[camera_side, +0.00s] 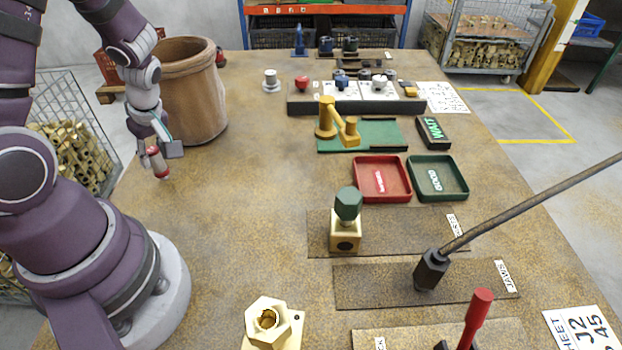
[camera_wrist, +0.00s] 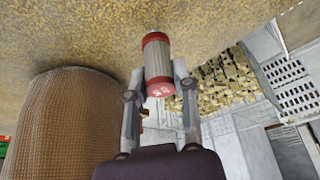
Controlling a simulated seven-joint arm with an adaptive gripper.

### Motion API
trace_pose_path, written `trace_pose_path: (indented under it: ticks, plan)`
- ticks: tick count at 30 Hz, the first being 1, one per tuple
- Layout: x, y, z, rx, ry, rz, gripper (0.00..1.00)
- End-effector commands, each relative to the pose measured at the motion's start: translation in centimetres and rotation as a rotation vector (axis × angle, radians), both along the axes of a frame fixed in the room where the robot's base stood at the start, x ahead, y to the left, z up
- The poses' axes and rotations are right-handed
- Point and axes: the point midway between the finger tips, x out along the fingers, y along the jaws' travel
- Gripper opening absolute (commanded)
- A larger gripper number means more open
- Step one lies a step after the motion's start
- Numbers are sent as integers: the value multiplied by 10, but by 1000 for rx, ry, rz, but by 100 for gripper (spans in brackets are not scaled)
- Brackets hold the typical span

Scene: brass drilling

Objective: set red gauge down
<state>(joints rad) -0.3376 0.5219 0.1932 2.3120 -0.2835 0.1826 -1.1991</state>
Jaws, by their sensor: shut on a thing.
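The red gauge (camera_side: 157,163) is a small cylinder with red end bands and a pale metal middle. My gripper (camera_side: 160,153) is shut on it near the left edge of the table, in front of the brown barrel. In the wrist view the gauge (camera_wrist: 157,66) lies between the two fingers of my gripper (camera_wrist: 158,85), with markings on its near red end. The table top (camera_wrist: 220,25) is beyond its far end. I cannot tell whether the gauge touches the table.
A brown barrel (camera_side: 190,90) stands close behind my gripper. A red tray (camera_side: 381,202) and a green tray (camera_side: 466,196) are right of centre. A block with a green knob (camera_side: 347,205) stands in front of them. The table's left-middle area (camera_side: 240,190) is clear.

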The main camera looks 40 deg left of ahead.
Motion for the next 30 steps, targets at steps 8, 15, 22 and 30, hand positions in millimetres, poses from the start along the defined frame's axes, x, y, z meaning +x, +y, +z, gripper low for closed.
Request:
trace_pose_path:
  ticks: [8, 15, 22, 30]
  plan:
    - [0, 0, -2, 0, 1, -1, 39]
    - [0, 0, -2, 0, 0, -1, 52]
    - [1, -1, 3, 0, -2, -3, 52]
    - [6, -20, 51, 3, -10, -7, 52]
